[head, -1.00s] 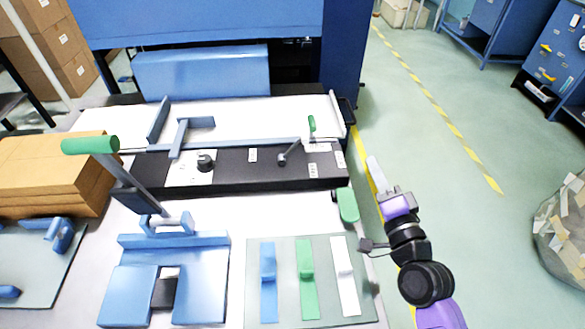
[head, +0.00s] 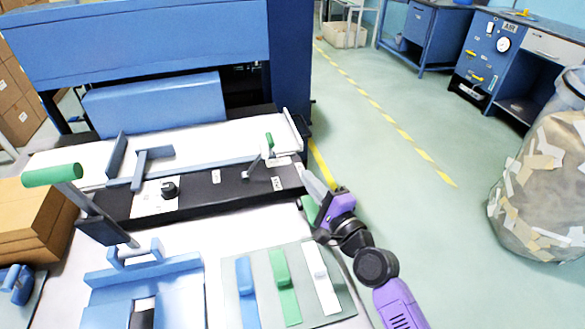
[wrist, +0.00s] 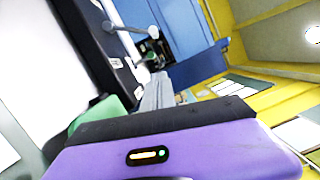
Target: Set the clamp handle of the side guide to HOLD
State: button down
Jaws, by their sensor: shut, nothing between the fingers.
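On the dark rail of the machine bed, a grey lever (head: 255,165) runs from a dark hub up and to the right. A small green grip (head: 269,140) stands near its upper end; I cannot tell whether they are joined. Small white labels (head: 279,178) lie right of the lever, too small to read. The blue-grey side guide (head: 150,160) is on the white bed to the left. My gripper (head: 307,176) is shut and empty, right of the lever and apart from it, by the rail's right end.
A black knob (head: 170,188) sits on a white plate left of the lever. A green block (head: 309,208) is close beside my gripper. A tool mat (head: 338,291) with blue, green and white pieces lies in front. The floor to the right is clear up to a scrap bag (head: 540,190).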

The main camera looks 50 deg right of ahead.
aim_at(254, 164)
jog(key=p+x, duration=0.1)
jog(key=x, duration=0.8)
jog(key=shift+r, duration=0.15)
jog(key=shift+w+a+r+p, duration=0.45)
jog(key=shift+w+a+p, duration=0.25)
jog(key=shift+p, duration=0.35)
jog(key=shift+w+a+p, duration=0.5)
jog(key=shift+a+p, duration=0.25)
jog(key=shift+a, duration=0.05)
